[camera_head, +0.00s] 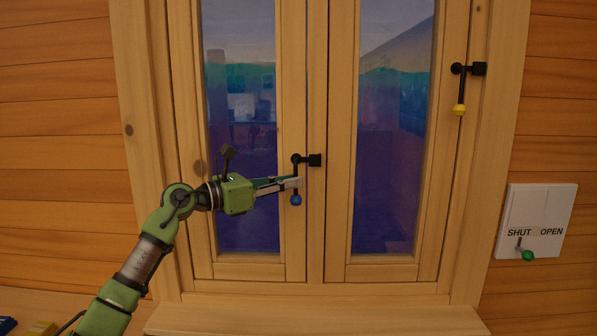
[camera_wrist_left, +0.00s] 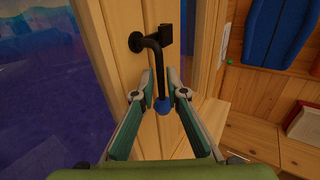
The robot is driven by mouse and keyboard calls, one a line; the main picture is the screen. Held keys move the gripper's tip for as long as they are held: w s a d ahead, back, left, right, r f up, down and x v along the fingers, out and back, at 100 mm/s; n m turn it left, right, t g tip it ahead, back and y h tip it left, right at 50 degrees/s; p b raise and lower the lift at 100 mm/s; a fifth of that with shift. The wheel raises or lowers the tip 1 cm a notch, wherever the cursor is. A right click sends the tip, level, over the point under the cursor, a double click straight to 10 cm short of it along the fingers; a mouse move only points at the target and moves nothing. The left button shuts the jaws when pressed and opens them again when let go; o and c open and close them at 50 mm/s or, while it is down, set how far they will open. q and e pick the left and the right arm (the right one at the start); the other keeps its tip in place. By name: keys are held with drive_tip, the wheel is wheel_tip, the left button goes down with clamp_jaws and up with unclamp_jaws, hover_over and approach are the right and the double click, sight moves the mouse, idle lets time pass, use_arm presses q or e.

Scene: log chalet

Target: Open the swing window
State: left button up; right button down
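The swing window has two wood-framed glass sashes, left (camera_head: 292,60) and right (camera_head: 341,60), which look closed in the head view. A black handle with a blue knob (camera_head: 296,200) hangs down at the middle, on the left sash. A second black handle with a yellow knob (camera_head: 459,110) hangs at the right side. My left gripper (camera_head: 298,183) is at the blue-knobbed handle. In the left wrist view its open fingers (camera_wrist_left: 163,78) stand on either side of the handle's black stem (camera_wrist_left: 159,82), with small gaps visible. My right gripper is out of view.
A white panel (camera_head: 548,205) marked SHUT and OPEN, with a green-knobbed lever (camera_head: 527,255), is on the log wall at right. A wooden sill (camera_head: 320,318) runs below the window. The left wrist view also shows blue padded shapes (camera_wrist_left: 275,25).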

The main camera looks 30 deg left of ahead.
use_arm(q)
drive_tip(key=shift+x, duration=1.1)
clamp_jaws()
drive_tip(key=shift+s+p, duration=0.1)
drive_tip(key=shift+p, duration=0.25)
